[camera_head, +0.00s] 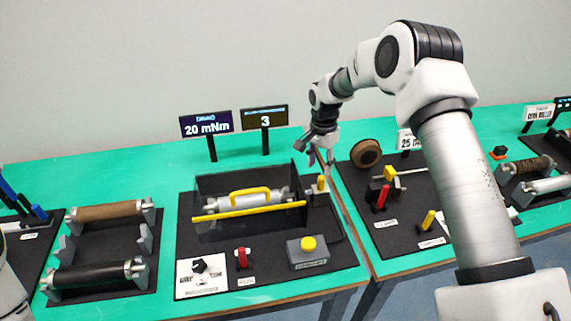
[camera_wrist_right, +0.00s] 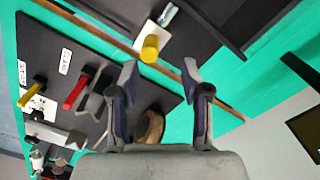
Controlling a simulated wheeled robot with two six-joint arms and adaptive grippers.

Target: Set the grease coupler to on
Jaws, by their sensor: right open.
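My right gripper (camera_head: 320,158) is open and empty, pointing down just above a yellow knob (camera_head: 321,183) on a small block at the right end of the middle station. In the right wrist view the open fingertips (camera_wrist_right: 159,70) stand either side of the line to this yellow knob (camera_wrist_right: 150,48), apart from it. No readable label tells me whether it is the grease coupler. A grey box with a yellow button (camera_head: 308,243) stands at the front of the same station. Its label is too small to read. My left gripper is out of view.
A yellow-handled guard (camera_head: 250,208) covers a roller left of the knob. A red lever (camera_head: 242,257) stands in front. The right station has a red lever (camera_head: 383,198), a yellow lever (camera_head: 428,219) and a brown roll (camera_head: 366,153). Displays (camera_head: 264,119) stand behind.

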